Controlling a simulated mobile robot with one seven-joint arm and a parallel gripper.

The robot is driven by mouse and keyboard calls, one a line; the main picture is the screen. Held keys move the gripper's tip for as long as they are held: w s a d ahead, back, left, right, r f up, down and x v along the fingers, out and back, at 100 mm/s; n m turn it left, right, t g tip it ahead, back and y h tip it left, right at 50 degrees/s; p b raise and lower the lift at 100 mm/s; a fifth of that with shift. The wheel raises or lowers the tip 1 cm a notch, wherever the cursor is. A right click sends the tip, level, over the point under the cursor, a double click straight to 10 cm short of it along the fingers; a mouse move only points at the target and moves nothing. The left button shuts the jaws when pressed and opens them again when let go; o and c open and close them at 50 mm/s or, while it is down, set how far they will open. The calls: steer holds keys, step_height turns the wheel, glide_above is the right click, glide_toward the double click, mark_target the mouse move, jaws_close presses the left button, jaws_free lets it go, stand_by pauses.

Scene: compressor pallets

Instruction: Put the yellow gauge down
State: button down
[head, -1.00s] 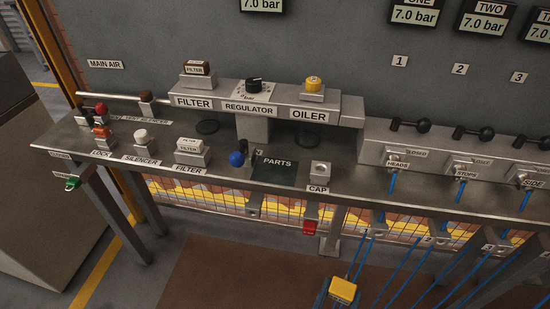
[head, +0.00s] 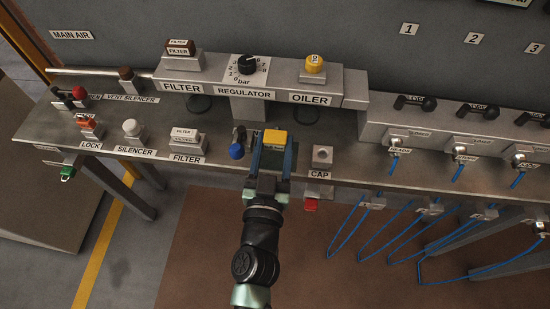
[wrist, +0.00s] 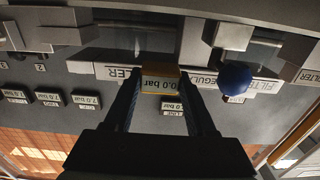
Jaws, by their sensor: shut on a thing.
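The yellow gauge (head: 275,137) is held between the fingertips of my gripper (head: 273,146), over the front part of the metal bench. The dark PARTS mat seen earlier on the bench is now mostly hidden behind my gripper. I cannot tell whether the gauge touches the bench.
A blue ball knob (head: 236,151) is close left of my gripper, and the CAP block (head: 322,157) stands to the right. The REGULATOR dial (head: 247,65) and yellow-topped OILER (head: 315,64) are behind. FILTER (head: 184,146) and SILENCER (head: 132,129) fittings stand further left.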

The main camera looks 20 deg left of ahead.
mark_target(274, 166)
steer(key=shift+f+b, duration=1.65)
steer(key=shift+f, duration=0.95)
steer(key=shift+f, duration=0.1)
steer(key=shift+f, duration=0.2)
steer(key=shift+c, duration=1.1)
jaws_free()
steer(key=shift+r, duration=0.1)
steer(key=shift+r, duration=0.1)
steer(key=shift+s, duration=0.15)
steer(key=b+v, duration=0.1)
steer(key=v, duration=1)
steer(key=shift+s, duration=0.35)
steer(key=shift+d+r, duration=0.1)
steer(key=shift+r, duration=0.05)
